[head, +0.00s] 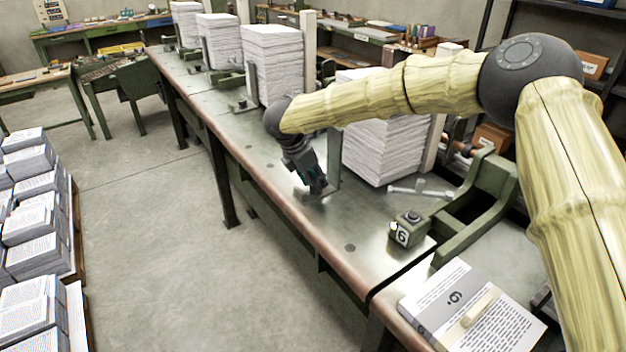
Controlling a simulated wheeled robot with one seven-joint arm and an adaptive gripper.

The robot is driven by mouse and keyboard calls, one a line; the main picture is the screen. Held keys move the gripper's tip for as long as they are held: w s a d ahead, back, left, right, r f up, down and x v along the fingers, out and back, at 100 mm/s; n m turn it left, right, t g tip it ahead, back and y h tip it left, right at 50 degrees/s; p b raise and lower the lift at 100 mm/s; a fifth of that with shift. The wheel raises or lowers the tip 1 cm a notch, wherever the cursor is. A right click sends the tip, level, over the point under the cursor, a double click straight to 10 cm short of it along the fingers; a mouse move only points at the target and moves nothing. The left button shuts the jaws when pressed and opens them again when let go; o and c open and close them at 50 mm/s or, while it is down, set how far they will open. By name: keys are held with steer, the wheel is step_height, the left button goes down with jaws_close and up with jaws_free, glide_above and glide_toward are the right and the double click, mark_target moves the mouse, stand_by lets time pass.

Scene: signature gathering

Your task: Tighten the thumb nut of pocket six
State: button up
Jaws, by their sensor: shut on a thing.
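The block marked 6 (400,235) stands near the bench's front edge, with a small dark thumb nut (412,215) on top. Nothing grips that nut. My gripper (316,188) points down, low over the bench, well to the left of this block and just left of a green upright plate (335,155). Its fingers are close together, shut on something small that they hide. I cannot tell what it is. An open green frame (482,180) stands behind and right of the marked block.
A tall paper stack (388,150) stands right of my gripper, with more stacks (272,60) farther along the bench (375,262). A light metal T-shaped piece (420,189) lies behind the marked block. A booklet marked 6 (450,295) lies at the near end.

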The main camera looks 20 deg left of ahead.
steer(key=o, duration=1)
steer(key=shift+f, duration=0.1)
steer(key=shift+o, duration=0.2)
steer(key=v, duration=1.2)
